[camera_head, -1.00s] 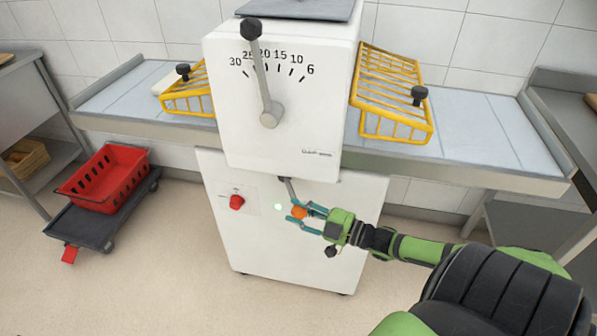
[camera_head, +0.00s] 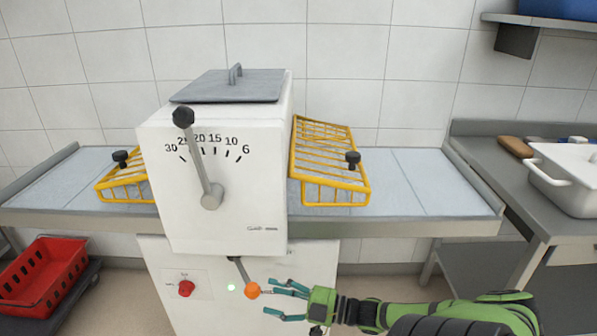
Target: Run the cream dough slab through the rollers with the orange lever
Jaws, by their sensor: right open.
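The white dough sheeter (camera_head: 235,130) stands in the middle, with a dial lever (camera_head: 205,170) on its front. The orange lever (camera_head: 252,289) is a ball knob on a short grey rod below the housing, tilted down to the right. My right gripper (camera_head: 269,298) is open and empty, its teal fingers just right of the knob and seemingly apart from it. The cream dough slab cannot be made out now; the left part of the machine may hide it. My left gripper is not in view.
Yellow wire guards (camera_head: 331,160) flank the housing over the pale belt (camera_head: 430,185).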

